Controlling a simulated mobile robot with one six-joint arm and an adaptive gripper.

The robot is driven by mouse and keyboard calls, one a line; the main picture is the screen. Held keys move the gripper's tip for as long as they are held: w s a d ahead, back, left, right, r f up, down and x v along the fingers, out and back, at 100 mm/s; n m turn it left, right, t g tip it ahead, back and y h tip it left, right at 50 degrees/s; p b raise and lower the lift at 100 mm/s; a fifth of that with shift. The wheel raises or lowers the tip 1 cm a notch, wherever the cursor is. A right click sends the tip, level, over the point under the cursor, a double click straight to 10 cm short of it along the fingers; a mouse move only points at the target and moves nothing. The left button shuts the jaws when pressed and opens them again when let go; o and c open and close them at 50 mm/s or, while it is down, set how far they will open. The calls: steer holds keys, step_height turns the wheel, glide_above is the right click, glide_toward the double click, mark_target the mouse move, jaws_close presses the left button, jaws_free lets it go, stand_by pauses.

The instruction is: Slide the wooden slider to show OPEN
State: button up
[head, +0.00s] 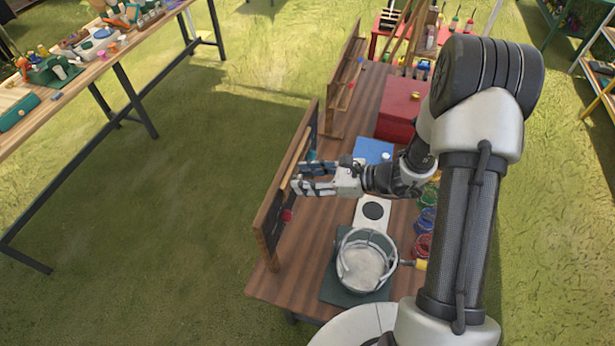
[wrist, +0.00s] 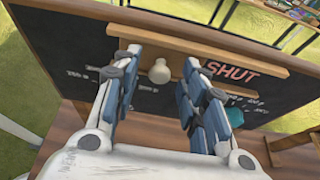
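The dark signboard (wrist: 60,50) stands upright in a wooden frame and fills the wrist view; in the head view the signboard (head: 268,222) is seen nearly edge-on at the table's left edge. The word SHUT (wrist: 231,72) shows in red on its right. The wooden slider (wrist: 178,65) sits left of that word, partly hidden by my fingers, with a pale round knob (wrist: 159,71) on it. My gripper (wrist: 162,68) is open, one finger on each side of the knob. In the head view, my gripper (head: 298,178) is at the board's face.
On the table (head: 300,262) stand a glass pot (head: 365,262) on a dark green mat, a white device with a black disc (head: 374,211), a blue item (head: 373,150) and a red box (head: 400,108). A second upright board (head: 345,80) stands farther back.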

steer(key=shift+c, duration=0.4)
jaws_close()
stand_by(0.4)
